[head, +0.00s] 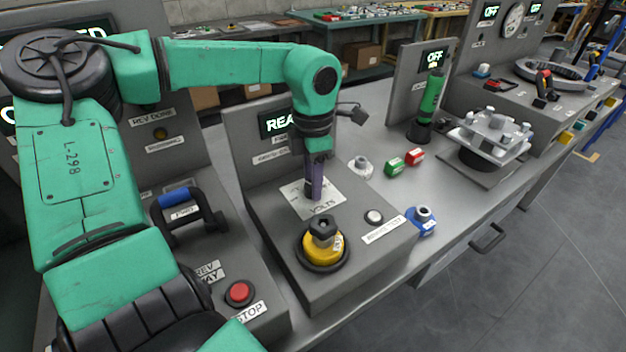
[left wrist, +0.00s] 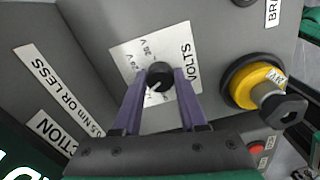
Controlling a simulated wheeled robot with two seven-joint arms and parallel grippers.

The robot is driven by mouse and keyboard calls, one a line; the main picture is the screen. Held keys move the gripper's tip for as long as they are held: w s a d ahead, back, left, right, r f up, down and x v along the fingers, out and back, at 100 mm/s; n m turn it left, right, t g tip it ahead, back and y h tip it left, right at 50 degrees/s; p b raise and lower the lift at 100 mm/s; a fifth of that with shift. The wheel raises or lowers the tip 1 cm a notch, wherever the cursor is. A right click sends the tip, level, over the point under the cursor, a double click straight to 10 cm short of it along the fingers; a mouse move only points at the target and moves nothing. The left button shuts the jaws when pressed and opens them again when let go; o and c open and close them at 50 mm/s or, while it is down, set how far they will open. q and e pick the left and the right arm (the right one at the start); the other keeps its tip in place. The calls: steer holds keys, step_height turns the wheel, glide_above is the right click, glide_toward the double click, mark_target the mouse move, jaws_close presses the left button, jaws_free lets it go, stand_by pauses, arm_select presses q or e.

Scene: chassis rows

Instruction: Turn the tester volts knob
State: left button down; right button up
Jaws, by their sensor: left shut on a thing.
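The volts knob (left wrist: 160,75) is a small black round knob with a pale pointer line. It sits on a white plate marked VOLTS (head: 329,207) on top of the grey tester box (head: 352,262). In the left wrist view the pointer is toward the lower left. My left gripper (head: 314,192) reaches down from above. Its purple fingers (left wrist: 160,88) are shut on the knob, one on each side. In the head view the fingers hide most of the knob. My right gripper is not in view.
A yellow knob with a black hexagonal top (head: 321,240) stands close in front of the plate. A white button (head: 374,217) is to its right. The tester's display (head: 281,123) stands behind. Green (head: 394,167) and red (head: 414,156) blocks and a blue part (head: 421,220) lie right of the box.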

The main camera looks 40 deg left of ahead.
arm_select(q)
steer(key=m, duration=0.5)
steer(key=shift+r+m, duration=0.15)
steer(key=shift+m, duration=0.15)
steer(key=m, duration=0.5)
stand_by(0.4)
steer(key=shift+c, duration=2.2)
jaws_free()
step_height(320, 180, up, 15)
steer(key=p, duration=0.1)
steer(key=shift+f, duration=0.2)
